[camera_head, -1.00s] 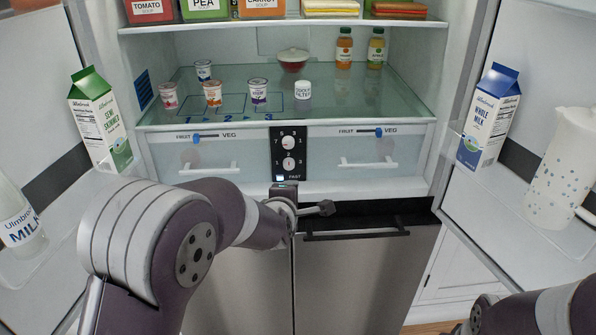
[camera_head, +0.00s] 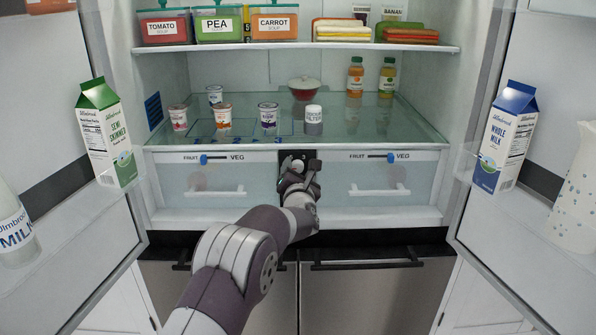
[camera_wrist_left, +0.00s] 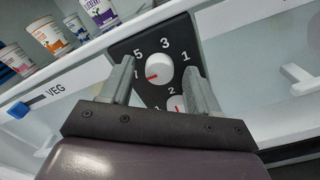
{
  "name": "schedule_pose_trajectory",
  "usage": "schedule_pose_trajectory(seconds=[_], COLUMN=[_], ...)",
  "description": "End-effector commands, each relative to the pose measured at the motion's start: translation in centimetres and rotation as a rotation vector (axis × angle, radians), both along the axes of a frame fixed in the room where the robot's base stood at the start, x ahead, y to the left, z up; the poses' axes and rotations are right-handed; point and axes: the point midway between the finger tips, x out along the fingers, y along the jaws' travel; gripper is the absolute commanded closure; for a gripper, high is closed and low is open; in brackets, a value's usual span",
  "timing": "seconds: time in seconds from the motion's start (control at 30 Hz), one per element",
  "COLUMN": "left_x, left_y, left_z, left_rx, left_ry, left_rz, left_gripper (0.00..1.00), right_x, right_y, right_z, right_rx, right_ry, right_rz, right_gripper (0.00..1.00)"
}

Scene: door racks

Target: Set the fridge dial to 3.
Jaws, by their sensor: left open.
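The black dial panel (camera_wrist_left: 150,48) sits between the two drawers, and its white upper dial (camera_wrist_left: 159,69) shows in the left wrist view. Numbers 7, 5, 3 and 1 stand around this dial, and its red mark points lower left, towards the 7. A second white dial (camera_wrist_left: 178,104) with its own red mark is partly hidden below. My left gripper (camera_head: 300,172) is in front of the panel, hiding most of it in the head view. Its two fingers are open, one on each side of the upper dial; I cannot tell whether they touch it. My right gripper is out of view.
Drawers with white handles (camera_head: 377,190) and blue-knobbed sliders (camera_head: 391,157) flank the panel. Yogurt cups (camera_head: 268,117) and a glass bowl (camera_head: 304,87) stand on the glass shelf above. Open doors hold milk cartons (camera_head: 504,135) at both sides.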

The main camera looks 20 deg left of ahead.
Motion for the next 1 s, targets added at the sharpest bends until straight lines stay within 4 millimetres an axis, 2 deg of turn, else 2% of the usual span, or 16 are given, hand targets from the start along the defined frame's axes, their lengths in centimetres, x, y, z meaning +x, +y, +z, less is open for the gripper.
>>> schedule_pose_trajectory(seconds=[0.2,0.23,0.4,0.77,1.0], left_x=[0.1,0.1,0.1,0.0,0.0], left_y=[0.0,0.0,0.0,0.0,0.0], left_z=[0.0,0.0,0.0,-0.1,-0.2], left_rx=[0.000,0.000,0.000,0.044,0.191], left_ry=[0.001,0.001,0.001,0.013,0.056], left_rz=[0.001,0.001,0.001,-0.001,-0.002], left_gripper=[0.39,0.42,0.95,0.94,0.94], right_x=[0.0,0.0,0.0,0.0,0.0], right_y=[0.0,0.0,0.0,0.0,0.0], right_z=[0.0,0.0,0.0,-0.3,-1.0], right_rx=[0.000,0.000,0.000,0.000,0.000], right_ry=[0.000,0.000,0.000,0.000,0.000], right_rz=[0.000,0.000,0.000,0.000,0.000], right_gripper=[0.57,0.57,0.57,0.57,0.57])
